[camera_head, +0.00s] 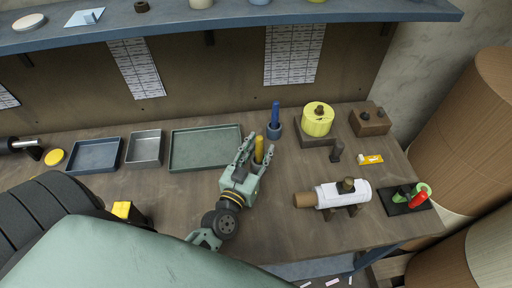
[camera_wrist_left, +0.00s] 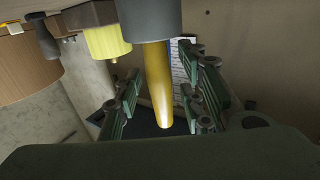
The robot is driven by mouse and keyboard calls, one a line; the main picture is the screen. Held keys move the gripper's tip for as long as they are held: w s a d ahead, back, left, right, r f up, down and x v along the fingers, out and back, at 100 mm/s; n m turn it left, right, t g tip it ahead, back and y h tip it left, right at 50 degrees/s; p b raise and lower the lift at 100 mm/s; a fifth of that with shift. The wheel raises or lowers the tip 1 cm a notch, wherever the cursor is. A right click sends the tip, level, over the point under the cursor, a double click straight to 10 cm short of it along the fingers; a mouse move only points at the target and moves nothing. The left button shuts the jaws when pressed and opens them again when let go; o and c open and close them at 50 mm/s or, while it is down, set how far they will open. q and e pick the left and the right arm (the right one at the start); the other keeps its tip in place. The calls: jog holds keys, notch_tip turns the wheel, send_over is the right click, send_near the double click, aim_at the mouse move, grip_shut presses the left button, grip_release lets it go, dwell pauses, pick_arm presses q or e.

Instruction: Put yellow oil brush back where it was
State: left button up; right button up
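The yellow oil brush (camera_head: 259,149) stands upright between the fingers of my left gripper (camera_head: 253,151). In the left wrist view, which looks upside down, its yellow handle (camera_wrist_left: 158,85) comes out of a grey cylindrical holder (camera_wrist_left: 150,18). The left gripper (camera_wrist_left: 165,100) is open there, with a finger on each side of the handle and visible gaps. In the head view the holder is hidden by the gripper. A blue brush (camera_head: 275,113) stands in a grey holder (camera_head: 274,132) just behind and to the right. My right gripper is not in view.
A green tray (camera_head: 190,158), a grey tray (camera_head: 143,149) and a blue tray (camera_head: 94,156) lie left. A yellow roll (camera_head: 317,121) on a stand and a white roller (camera_head: 342,194) are right. A shelf (camera_head: 230,16) overhangs the back. The front middle of the table is clear.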

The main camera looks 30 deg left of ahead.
pick_arm(q)
jog(key=shift+s, duration=0.3)
jog(key=s+b, duration=0.1)
jog(key=s, duration=0.6)
jog(key=s+d+b, duration=0.1)
jog(key=s, duration=0.2)
jog(key=shift+s+b, duration=0.15)
jog(key=shift+b, duration=0.2)
jog(key=shift+s+d+r, duration=0.1)
jog(key=shift+s+r, duration=0.05)
jog(key=shift+s, duration=0.4)
